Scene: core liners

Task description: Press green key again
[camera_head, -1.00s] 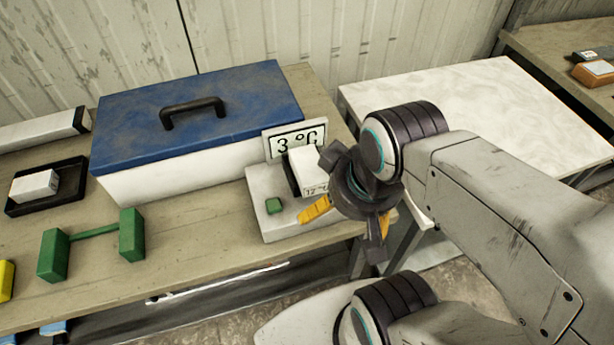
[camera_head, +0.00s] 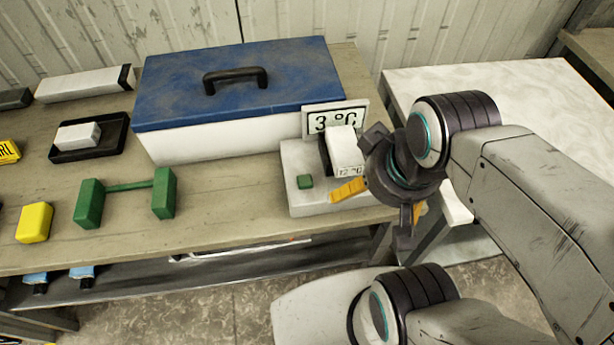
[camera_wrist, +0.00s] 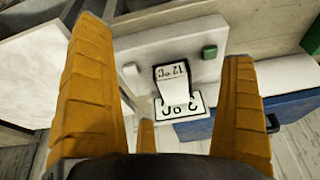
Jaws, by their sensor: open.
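The green key (camera_head: 305,181) is a small square button on the front left of a white device (camera_head: 312,206). It also shows in the wrist view (camera_wrist: 209,52), left of the right finger's tip in the picture and uncovered. A white block with a label (camera_head: 347,152) sits upright on the device. My gripper (camera_head: 383,202) has orange fingers, spread open and empty, at the device's right side. One finger (camera_head: 348,190) is right of the key and apart from it in the picture.
A blue-lidded box (camera_head: 235,85) stands behind and left of the device. A green bar-linked pair of blocks (camera_head: 126,187), a yellow block (camera_head: 34,222) and a black tray (camera_head: 111,150) lie to the left. A white-topped table (camera_head: 500,90) stands at right.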

